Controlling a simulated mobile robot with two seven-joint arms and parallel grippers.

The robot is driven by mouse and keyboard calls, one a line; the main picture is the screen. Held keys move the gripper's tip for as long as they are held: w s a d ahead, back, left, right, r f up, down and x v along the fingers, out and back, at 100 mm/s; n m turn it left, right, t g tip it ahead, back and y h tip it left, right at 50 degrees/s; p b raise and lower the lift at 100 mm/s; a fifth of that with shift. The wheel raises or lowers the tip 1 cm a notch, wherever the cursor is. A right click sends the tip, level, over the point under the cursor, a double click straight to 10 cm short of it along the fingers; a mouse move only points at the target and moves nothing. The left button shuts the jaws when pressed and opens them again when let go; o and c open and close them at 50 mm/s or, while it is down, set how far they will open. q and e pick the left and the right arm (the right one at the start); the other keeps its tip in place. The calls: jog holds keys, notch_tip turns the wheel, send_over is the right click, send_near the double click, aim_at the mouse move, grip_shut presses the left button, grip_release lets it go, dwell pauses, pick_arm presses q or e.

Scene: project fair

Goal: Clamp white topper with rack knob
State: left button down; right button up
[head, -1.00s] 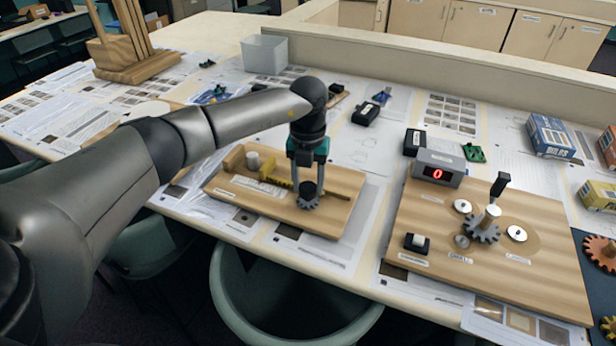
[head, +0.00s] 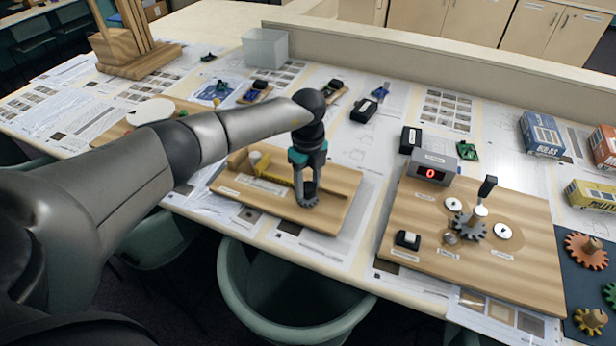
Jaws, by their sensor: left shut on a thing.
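The rack board (head: 330,222) is a light wooden base on the table, left of the middle in the head view. A yellow rack (head: 277,182) lies along it. The white topper (head: 254,157), a small pale cylinder, stands near the board's left end, between a wooden block (head: 236,158) and the yellow end of the rack. I cannot tell whether either touches it. My left gripper (head: 308,188) points down at the rack's right part, shut on the dark rack knob, which is mostly hidden between its fingers. A dark toothed gear (head: 308,199) shows below. My right gripper is out of view.
A second wooden board (head: 500,263) with gears, a black-handled lever (head: 487,187) and a red-digit counter (head: 432,169) stands to the right. A clear bin (head: 265,48) is at the back. A green chair (head: 290,290) is below the table's front edge.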

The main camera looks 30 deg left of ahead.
aim_at(308, 187)
pick_arm(q)
jog(key=shift+r+n+p, duration=0.1)
jog(key=shift+n+p, duration=0.6)
jog(key=shift+n, duration=0.5)
jog(key=shift+c, duration=1.4)
grip_release()
notch_tip(308, 187, up, 15)
